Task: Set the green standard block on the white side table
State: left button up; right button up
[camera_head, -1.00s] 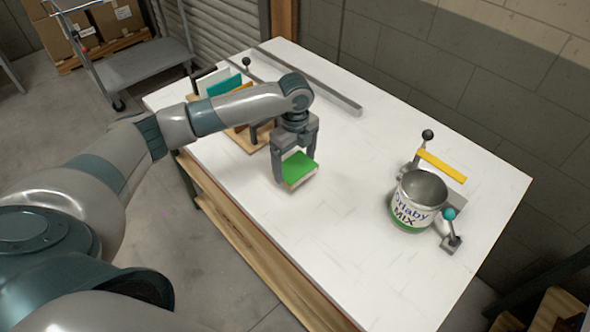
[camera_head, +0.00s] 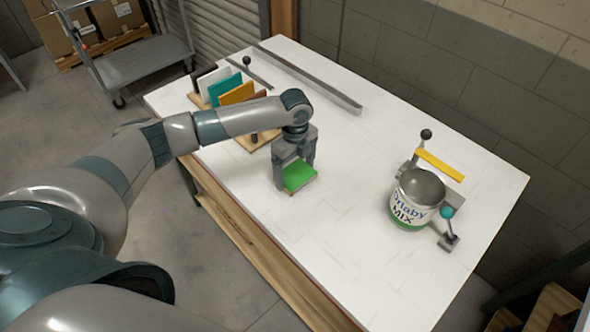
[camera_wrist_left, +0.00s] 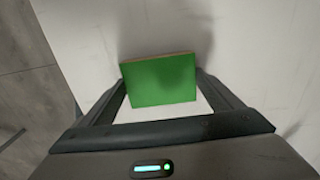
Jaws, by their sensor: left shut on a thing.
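The green standard block (camera_head: 299,177) is a flat block with a green face and a pale edge. My left gripper (camera_head: 292,178) is shut on it, with the fingers pointing down. The block is low over the white side table (camera_head: 340,240), near its front left edge; I cannot tell whether it touches the top. In the left wrist view the green block (camera_wrist_left: 160,80) sits between the two fingers, tilted a little, with a shadow on the white surface beside it. My right gripper is not in view.
A wooden rack (camera_head: 262,138) with white, teal and orange panels stands behind the gripper. A can (camera_head: 408,210) sits in a clamp fixture at the right, with a yellow bar (camera_head: 440,165). A grey rail (camera_head: 310,80) lies at the back. The table's middle is clear.

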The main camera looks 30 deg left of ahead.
aim_at(295, 173)
pick_arm(q)
jog(key=o, duration=1)
jog(key=shift+f, duration=0.1)
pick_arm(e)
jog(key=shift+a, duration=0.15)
pick_arm(q)
jog(key=shift+r, duration=0.8)
notch_tip(295, 173, up, 11)
jog(key=shift+f+b, duration=0.15)
jog(key=shift+b, duration=1.05)
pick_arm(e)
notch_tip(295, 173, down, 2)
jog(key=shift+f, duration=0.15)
